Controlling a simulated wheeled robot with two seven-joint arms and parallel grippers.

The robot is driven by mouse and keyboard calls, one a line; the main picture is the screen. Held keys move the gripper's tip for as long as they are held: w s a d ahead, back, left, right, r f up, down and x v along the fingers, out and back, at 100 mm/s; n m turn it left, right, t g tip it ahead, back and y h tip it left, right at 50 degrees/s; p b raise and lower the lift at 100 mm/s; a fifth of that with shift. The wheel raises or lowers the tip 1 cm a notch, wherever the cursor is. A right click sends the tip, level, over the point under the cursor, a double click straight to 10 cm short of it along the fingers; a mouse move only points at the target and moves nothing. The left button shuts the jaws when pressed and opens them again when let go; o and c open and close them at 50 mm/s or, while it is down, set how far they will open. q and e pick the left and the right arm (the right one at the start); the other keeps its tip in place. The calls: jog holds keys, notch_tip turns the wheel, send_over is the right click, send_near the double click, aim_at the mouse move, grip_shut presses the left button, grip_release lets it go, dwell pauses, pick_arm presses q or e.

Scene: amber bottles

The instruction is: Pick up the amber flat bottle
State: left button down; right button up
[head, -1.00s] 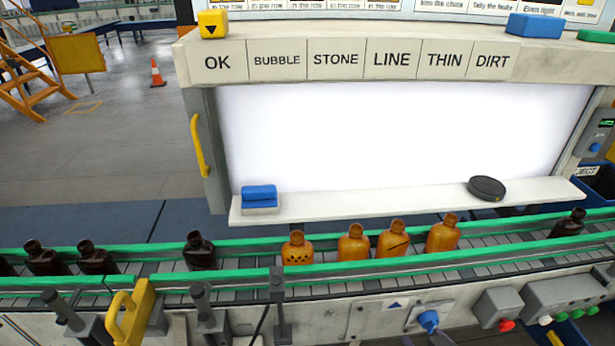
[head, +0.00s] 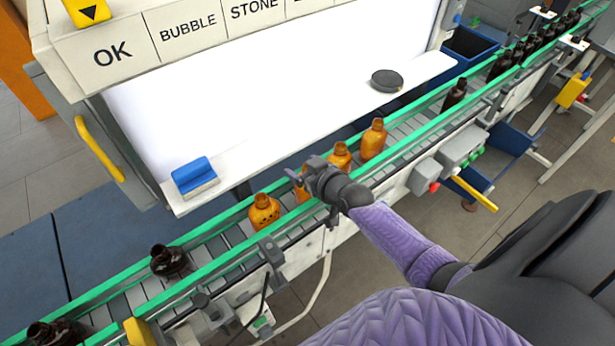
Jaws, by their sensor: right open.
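Amber flat bottles stand in a row on the conveyor between green rails. One amber bottle with dark dots (head: 263,214) is left of my right gripper. Another amber bottle (head: 301,190) is mostly hidden behind the gripper. Two more, a nearer one (head: 340,156) and a farther one (head: 373,140), stand up the belt to the right. My right gripper (head: 312,188) is open and over the near rail, at the partly hidden bottle. Whether its fingers are around or touching that bottle cannot be told. My left gripper is not in view.
Dark bottles stand on the conveyor (head: 213,249) at both ends of the amber row, one (head: 168,261) at lower left. Behind is a lit white panel with a ledge, holding a blue block (head: 194,174) and a black disc (head: 387,81). A blue bin (head: 468,52) sits behind the belt.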

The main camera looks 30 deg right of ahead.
grip_shut()
dwell(0.3)
dwell(1.1)
